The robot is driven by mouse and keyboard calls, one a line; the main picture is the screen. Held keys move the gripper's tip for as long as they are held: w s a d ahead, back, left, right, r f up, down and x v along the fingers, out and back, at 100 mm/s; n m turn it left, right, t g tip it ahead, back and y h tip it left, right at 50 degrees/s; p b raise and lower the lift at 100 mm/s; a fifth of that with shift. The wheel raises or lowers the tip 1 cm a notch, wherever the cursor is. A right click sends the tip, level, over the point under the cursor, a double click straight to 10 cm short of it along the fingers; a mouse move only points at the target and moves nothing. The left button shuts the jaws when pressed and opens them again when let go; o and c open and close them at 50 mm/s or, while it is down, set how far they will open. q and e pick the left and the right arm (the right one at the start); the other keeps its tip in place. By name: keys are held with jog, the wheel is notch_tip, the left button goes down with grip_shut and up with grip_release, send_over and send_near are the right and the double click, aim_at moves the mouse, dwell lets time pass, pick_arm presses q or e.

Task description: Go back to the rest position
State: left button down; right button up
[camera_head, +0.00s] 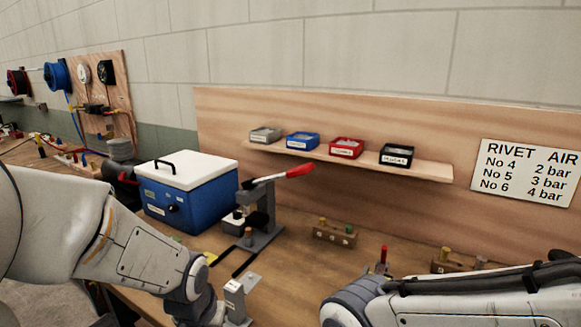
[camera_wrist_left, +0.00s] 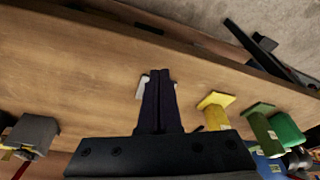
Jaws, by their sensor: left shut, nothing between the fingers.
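My left arm (camera_head: 130,245) comes in from the left and reaches down over the wooden bench in the head view. Its gripper is not seen there. In the left wrist view my left gripper (camera_wrist_left: 158,78) has its two dark fingers pressed together with nothing between them. A small pale piece (camera_wrist_left: 143,86) shows beside and behind the fingertips; I cannot tell whether they touch it. My right arm (camera_head: 450,305) lies across the lower right of the head view, and its gripper is out of view.
A blue box with a white lid (camera_head: 190,190) and a red-handled press (camera_head: 265,205) stand on the bench. A grey metal stand (camera_head: 238,300) is close beside my left wrist. Yellow (camera_wrist_left: 214,108) and green (camera_wrist_left: 262,125) pieces are right of the left fingers. Several bins line a shelf (camera_head: 430,170).

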pick_arm(q)
jog(key=s+a+f+n, duration=0.1)
jog(key=s+a+f, duration=0.1)
jog(key=s+a, duration=0.15)
jog(key=s+d+r+m+g+p, duration=0.3)
jog(key=s+d+r+m, duration=0.4)
jog(key=s+d+r, duration=0.3)
jog(key=s+d+p, duration=0.1)
jog(key=s+d, duration=0.2)
jog(key=shift+s+d+h, duration=0.2)
jog(key=shift+d+h, duration=0.05)
jog(key=shift+h, duration=0.15)
